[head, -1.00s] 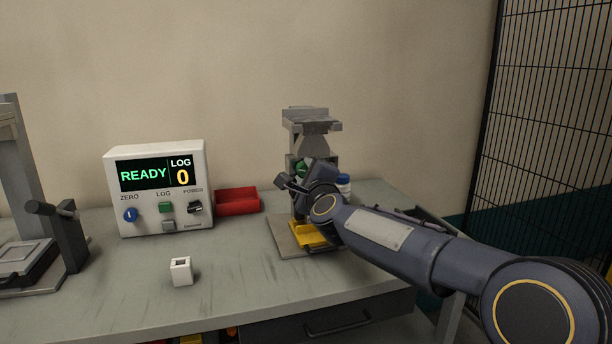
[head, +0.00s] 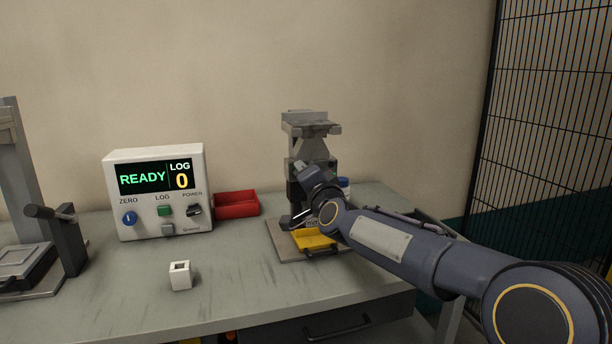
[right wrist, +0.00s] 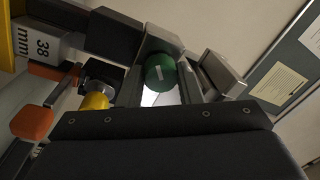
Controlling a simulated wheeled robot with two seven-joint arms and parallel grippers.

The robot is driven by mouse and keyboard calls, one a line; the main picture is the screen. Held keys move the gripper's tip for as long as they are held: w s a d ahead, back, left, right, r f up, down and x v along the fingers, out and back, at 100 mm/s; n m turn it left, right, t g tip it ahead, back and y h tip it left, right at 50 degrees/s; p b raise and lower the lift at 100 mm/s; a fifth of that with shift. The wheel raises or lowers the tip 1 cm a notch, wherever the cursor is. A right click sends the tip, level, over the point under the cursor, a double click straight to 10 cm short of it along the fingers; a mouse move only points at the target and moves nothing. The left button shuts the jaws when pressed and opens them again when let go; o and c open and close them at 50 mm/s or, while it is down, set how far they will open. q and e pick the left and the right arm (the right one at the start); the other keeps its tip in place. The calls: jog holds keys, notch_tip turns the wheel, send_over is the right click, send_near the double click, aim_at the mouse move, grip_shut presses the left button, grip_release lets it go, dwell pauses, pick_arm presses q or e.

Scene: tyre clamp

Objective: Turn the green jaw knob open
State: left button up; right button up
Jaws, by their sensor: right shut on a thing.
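The green knob (right wrist: 162,72) with a white mark shows in the right wrist view, facing the camera between the fingers of my right gripper (right wrist: 164,88). The gripper is shut on it. In the head view my right gripper (head: 305,180) is in front of the grey clamp stand (head: 312,128) and hides the green knob. My left gripper is not in view.
A yellow tray (head: 312,240) sits at the stand's base. A red bin (head: 237,204), a white READY display box (head: 157,215) and a small white block (head: 180,276) stand to the left. The front middle of the bench is clear.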

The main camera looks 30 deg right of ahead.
jog(key=shift+a+n+y+p, duration=0.1)
jog(key=shift+n+y+p, duration=0.35)
jog(key=shift+n, duration=2)
jog(key=shift+n+y+p, duration=0.15)
jog(key=shift+n+p, duration=0.6)
jog(key=shift+n, duration=1.7)
jog(key=shift+f, duration=0.1)
jog(key=o, duration=1)
jog(key=s, duration=0.5)
jog(key=s+a, duration=0.1)
jog(key=s, duration=0.1)
jog(key=shift+s+a, duration=0.1)
jog(key=shift+s, duration=0.25)
